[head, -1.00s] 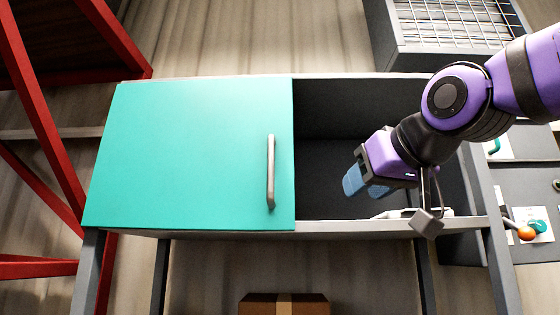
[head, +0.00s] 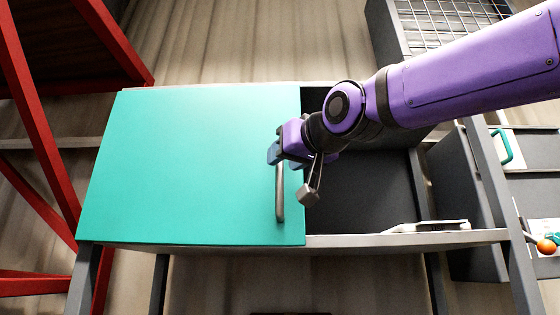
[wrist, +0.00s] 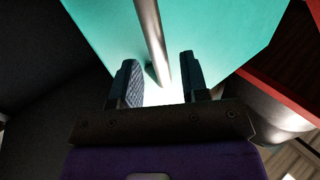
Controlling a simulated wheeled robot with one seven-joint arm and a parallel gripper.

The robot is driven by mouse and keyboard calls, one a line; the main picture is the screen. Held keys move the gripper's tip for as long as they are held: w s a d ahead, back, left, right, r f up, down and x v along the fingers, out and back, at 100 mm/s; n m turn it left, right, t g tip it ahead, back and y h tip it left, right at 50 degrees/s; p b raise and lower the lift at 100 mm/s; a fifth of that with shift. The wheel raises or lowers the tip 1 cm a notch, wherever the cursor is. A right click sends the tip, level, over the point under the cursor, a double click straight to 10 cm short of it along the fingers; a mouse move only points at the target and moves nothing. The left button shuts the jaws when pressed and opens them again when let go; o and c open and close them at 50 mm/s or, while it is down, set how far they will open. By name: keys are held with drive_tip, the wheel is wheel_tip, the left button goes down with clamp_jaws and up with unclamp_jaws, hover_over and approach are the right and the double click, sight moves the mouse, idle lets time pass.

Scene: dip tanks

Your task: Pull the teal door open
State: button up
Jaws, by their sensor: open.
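The teal door (head: 190,165) covers the left part of a grey cabinet and looks closed. Its vertical metal handle (head: 280,198) is near the door's right edge. My gripper (head: 281,157) is at the upper end of the handle in the head view and hides that end. In the wrist view the handle (wrist: 150,35) runs down between the two open fingers of my gripper (wrist: 160,82), with a gap on each side.
The cabinet's right part is an open dark space, with a pale flat object (head: 430,227) on its floor. A red frame (head: 45,130) stands at the left. A grey bin with a wire grid (head: 455,20) is at the upper right.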

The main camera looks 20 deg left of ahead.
drive_tip(key=shift+x, duration=1.1)
drive_tip(key=shift+c, duration=0.2)
clamp_jaws()
drive_tip(key=shift+s, duration=0.1)
